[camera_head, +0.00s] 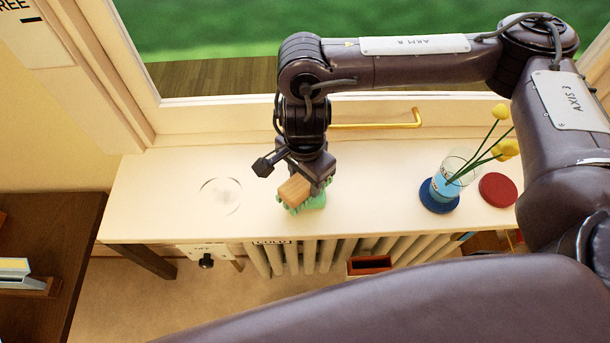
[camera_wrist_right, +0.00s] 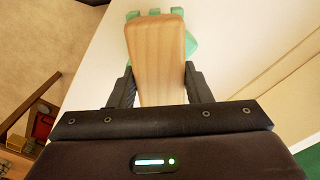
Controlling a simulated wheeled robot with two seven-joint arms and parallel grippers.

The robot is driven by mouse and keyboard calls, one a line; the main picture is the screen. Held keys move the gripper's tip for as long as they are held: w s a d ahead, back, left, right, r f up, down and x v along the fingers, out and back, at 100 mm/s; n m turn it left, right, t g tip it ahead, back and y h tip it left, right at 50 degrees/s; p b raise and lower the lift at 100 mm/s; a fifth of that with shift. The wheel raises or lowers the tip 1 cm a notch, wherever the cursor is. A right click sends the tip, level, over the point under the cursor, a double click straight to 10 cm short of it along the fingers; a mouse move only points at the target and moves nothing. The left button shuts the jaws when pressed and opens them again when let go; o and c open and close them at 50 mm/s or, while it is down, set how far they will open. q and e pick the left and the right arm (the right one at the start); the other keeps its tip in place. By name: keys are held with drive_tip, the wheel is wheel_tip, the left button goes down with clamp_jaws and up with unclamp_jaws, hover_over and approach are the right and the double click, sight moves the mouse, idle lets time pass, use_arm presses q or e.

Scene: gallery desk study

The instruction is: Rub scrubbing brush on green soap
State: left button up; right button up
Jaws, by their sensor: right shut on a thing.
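The scrubbing brush (camera_head: 293,191) has a pale wooden back and green bristles. My right gripper (camera_head: 309,182) is shut on it over the white sill shelf. In the right wrist view the wooden back of the brush (camera_wrist_right: 156,60) lies between the two fingers of my right gripper (camera_wrist_right: 160,88). The green soap (camera_head: 314,202) is under and beside the brush, mostly hidden by it. A light green corner of the soap (camera_wrist_right: 191,44) shows past the brush in the right wrist view. The bristles look to be at the soap, but I cannot tell whether they touch. My left gripper is not in view.
On the white shelf (camera_head: 150,200), a glass with yellow tulips (camera_head: 455,175) stands on a blue coaster (camera_head: 438,197). A red coaster (camera_head: 498,190) lies right of it. A brass window handle (camera_head: 385,123) is behind.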

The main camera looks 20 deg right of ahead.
drive_tip(key=shift+s+f, duration=0.1)
wheel_tip(320, 180, up, 7)
drive_tip(key=p, duration=0.6)
idle(0.3)
idle(0.6)
